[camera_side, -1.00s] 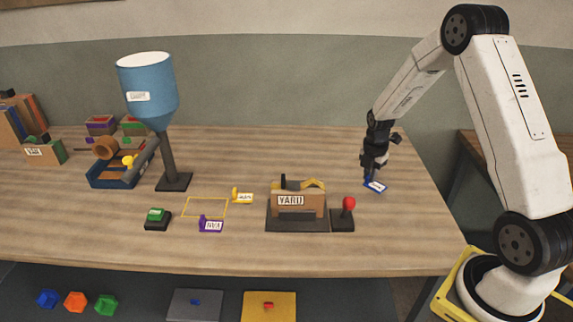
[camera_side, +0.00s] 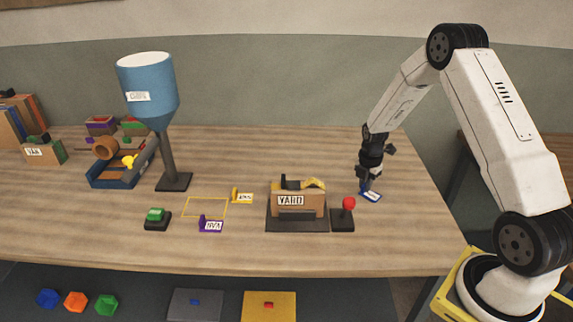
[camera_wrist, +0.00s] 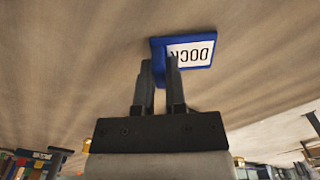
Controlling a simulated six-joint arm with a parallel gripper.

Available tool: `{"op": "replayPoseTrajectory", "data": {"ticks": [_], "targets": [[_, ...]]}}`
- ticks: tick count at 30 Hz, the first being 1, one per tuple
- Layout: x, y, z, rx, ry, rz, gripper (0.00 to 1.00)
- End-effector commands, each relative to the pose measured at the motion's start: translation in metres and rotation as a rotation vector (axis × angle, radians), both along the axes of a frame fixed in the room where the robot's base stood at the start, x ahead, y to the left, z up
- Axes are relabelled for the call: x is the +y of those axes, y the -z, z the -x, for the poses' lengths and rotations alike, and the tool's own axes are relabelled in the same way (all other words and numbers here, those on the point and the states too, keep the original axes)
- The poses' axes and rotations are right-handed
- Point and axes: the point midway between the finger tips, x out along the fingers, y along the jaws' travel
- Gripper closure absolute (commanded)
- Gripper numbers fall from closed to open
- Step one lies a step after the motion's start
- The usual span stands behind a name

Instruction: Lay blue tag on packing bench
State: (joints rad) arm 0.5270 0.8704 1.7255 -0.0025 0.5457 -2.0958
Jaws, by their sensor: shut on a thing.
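The blue tag (camera_side: 372,197) is near the right end of the wooden bench (camera_side: 400,225). Its white face reads DOCK in the wrist view (camera_wrist: 200,50). My gripper (camera_side: 366,188) is shut on the tag's left end, with both fingers (camera_wrist: 160,66) against it in the wrist view. The tag is at or just above the bench top; I cannot tell whether it touches. No label in view names the packing bench.
A yellow tag (camera_side: 242,197) and purple tag (camera_side: 211,225) lie by a yellow outline (camera_side: 204,199).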

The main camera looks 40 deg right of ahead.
Motion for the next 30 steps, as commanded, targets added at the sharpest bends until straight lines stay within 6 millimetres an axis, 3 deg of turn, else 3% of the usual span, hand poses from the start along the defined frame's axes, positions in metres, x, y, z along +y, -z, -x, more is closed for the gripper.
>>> {"op": "replayPoseTrajectory", "data": {"ticks": [10,11,12,13,14,30], "targets": [[-0.0001,0.0034,0.0001,0.000,0.000,0.000,1.00],[-0.0001,0.0030,0.0000,0.000,0.000,0.000,0.76],[-0.0001,0.0029,-0.0001,0.000,0.000,0.000,0.63],[-0.0001,0.0028,0.0000,0.000,0.000,0.000,0.54],[-0.0001,0.0028,0.0000,0.000,0.000,0.000,0.50],[-0.0005,-0.0057,-0.0006,-0.002,0.000,0.001,0.50]]}}
